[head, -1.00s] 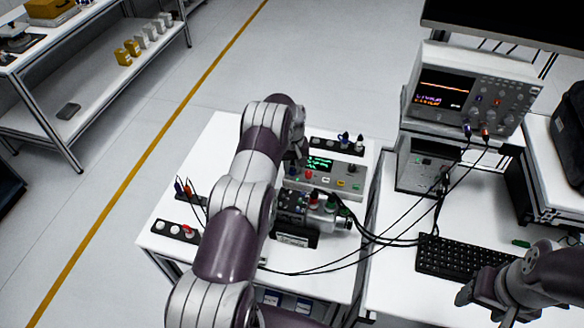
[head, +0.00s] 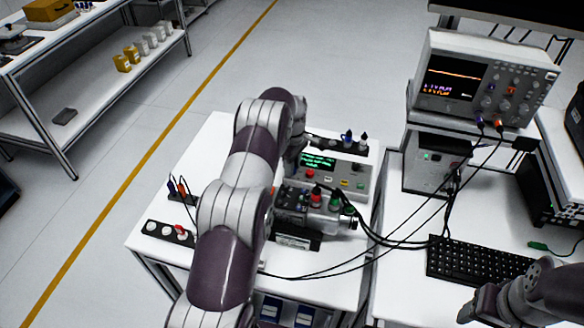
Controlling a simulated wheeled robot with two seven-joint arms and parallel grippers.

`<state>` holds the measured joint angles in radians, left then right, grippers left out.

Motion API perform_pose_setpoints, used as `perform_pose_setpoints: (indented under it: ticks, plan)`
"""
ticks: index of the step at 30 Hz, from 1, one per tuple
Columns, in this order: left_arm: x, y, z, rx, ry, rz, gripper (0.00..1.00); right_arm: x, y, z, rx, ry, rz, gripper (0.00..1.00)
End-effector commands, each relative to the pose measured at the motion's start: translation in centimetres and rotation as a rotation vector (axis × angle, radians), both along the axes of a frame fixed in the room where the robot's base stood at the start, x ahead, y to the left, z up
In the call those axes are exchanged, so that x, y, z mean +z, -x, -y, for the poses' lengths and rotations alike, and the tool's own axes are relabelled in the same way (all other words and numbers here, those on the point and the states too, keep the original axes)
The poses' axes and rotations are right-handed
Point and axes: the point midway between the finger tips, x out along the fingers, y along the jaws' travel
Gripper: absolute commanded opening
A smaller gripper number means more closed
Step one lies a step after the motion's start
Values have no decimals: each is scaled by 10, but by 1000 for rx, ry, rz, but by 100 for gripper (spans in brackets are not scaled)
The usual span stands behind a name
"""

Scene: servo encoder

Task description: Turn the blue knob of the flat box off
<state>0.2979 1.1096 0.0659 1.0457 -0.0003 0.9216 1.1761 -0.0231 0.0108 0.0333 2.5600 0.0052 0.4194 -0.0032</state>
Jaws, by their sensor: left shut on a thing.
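The flat box (head: 350,181) is grey, with a lit green display and red, yellow and green buttons on top. It lies on the white table on the left. My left gripper (head: 294,158) is at the box's left end, mostly hidden behind my own arm. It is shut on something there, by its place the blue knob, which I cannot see. My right gripper (head: 472,309) is at the lower right, apart from the box; its fingers are too unclear to tell their state.
A connector unit (head: 318,208) with cables stands right in front of the flat box. A black strip with plugs (head: 320,141) lies behind it. Another strip (head: 160,231) lies at left. An oscilloscope (head: 480,82) and keyboard (head: 478,261) are at right.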

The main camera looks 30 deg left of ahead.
Motion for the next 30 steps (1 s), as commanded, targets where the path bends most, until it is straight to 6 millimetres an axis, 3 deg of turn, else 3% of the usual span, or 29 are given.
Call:
perform_pose_setpoints:
  ticks: [10, 26, 27, 28, 30]
  plan:
    - [1, -1, 0, 119, 0, 4, 0, -7, 0, 0, 0, 0, 0, 61]
    - [2, -2, 0, 137, -1, 5, 0, -7, 0, 0, 0, 0, 0, 61]
    - [2, -2, 0, 137, -1, 5, 39, -7, 0, 0, 0, 0, 0, 61]
    - [2, -2, 0, 137, -1, 5, 49, -7, 0, 0, 0, 0, 0, 61]
    - [2, -1, 0, 137, -1, 4, 52, -7, 0, 0, 0, 0, 0, 61]
